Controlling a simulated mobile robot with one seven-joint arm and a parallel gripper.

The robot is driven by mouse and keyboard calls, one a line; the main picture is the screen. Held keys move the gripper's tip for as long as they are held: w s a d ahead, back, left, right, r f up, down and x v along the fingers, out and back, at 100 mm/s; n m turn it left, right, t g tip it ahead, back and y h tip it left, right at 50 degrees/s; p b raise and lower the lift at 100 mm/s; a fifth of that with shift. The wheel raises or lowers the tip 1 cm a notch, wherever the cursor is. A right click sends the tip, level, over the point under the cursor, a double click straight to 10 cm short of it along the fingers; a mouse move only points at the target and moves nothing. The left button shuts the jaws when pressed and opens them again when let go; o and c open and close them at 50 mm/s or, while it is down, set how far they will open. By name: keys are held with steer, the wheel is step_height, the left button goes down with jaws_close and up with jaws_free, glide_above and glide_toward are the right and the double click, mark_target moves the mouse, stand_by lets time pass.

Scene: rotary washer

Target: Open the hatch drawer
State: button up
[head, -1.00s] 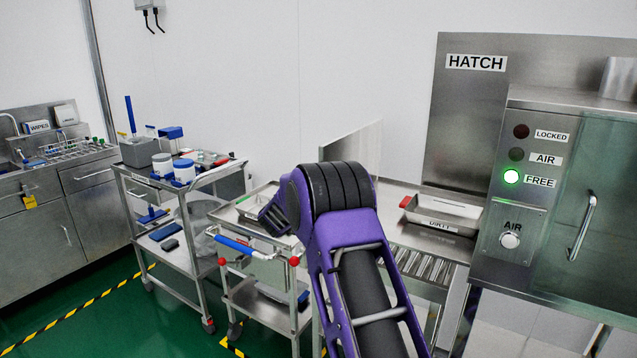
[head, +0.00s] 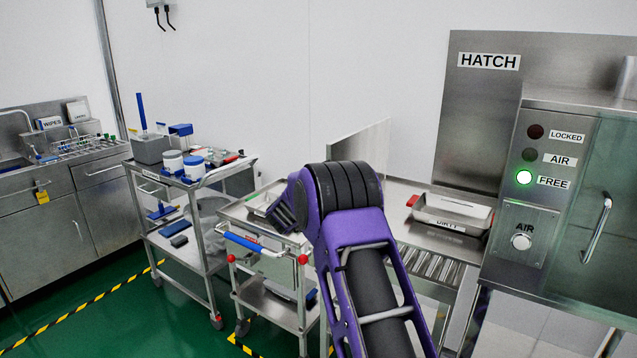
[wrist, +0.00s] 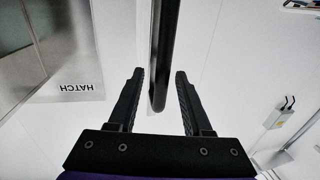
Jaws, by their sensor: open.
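The steel hatch cabinet (head: 500,262) stands at the right in the head view, with a glass front (head: 622,240) and a slanted bar handle (head: 597,228). The glass front looks closed. Its green FREE lamp (head: 524,177) is lit; the LOCKED lamp (head: 536,131) is dark. My gripper (wrist: 159,72) is open in the wrist view. A dark bar (wrist: 165,40) runs down between its fingers, with gaps on both sides; I cannot tell what it belongs to. The HATCH sign (wrist: 81,88) appears upside down there. In the head view my purple arm hides the fingers.
A DIRTY tray (head: 452,212) sits on the steel counter beside the cabinet, near the rollers (head: 430,262). A blue-handled cart (head: 285,300) stands left of my arm, with a loaded trolley (head: 205,245) beyond. A sink bench (head: 40,225) is at far left. Green floor shows at lower left.

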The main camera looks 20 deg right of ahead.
steer(key=v, duration=1.7)
steer(key=shift+a+b, duration=0.2)
steer(key=shift+b, duration=0.1)
steer(key=shift+s, duration=0.1)
